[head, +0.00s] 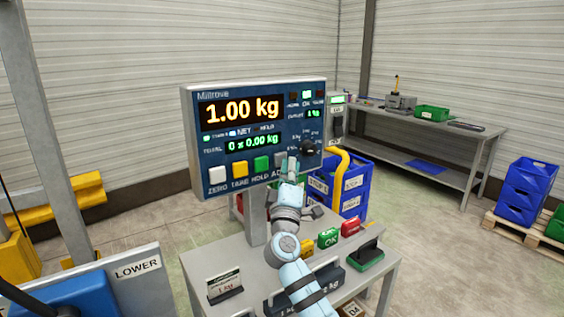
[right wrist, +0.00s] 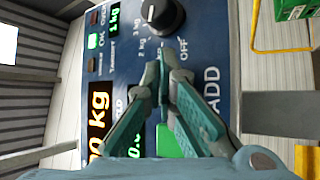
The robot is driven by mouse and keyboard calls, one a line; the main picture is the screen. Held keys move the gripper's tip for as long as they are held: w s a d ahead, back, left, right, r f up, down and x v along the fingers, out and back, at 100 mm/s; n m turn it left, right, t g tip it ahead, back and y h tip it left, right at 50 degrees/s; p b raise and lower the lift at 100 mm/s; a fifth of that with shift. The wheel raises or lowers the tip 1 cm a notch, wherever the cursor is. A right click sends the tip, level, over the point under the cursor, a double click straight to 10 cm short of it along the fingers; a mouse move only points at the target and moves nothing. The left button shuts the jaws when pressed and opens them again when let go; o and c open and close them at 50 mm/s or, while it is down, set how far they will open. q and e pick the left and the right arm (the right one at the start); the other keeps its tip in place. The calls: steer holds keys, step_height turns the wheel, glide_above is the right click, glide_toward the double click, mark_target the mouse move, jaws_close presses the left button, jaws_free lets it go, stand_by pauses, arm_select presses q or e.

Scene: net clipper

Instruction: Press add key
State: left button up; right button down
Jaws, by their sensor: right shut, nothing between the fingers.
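The blue scale panel (head: 192,128) faces me and its display (head: 241,110) reads 1.00 kg; the line below reads 0 x 0.00 kg. Its key row has a white ZERO key (head: 217,174), a yellow TARE key (head: 240,170), a green HOLD key (head: 261,164) and a grey ADD key (head: 280,157). My right gripper (head: 291,163) is shut and empty, in front of the panel at the ADD key's right side. In the right wrist view its fingertips (right wrist: 166,60) lie beside the ADD label (right wrist: 212,90) and hide the key. I cannot tell whether they touch it. My left gripper is not in view.
A dark knob (head: 308,147) sticks out right of the keys; it shows above the fingertips in the wrist view (right wrist: 163,14). Below are a grey table (head: 379,257), a green OK block (head: 328,238) and a red block (head: 351,227). Blue crates (head: 355,187) stand behind.

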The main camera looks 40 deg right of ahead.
steer(key=shift+w+b, duration=0.35)
stand_by(0.3)
steer(key=shift+s, duration=0.1)
steer(key=shift+s+p, duration=0.45)
steer(key=shift+s, duration=0.3)
steer(key=s+p, duration=0.2)
steer(key=s, duration=0.3)
stand_by(0.3)
stand_by(0.7)
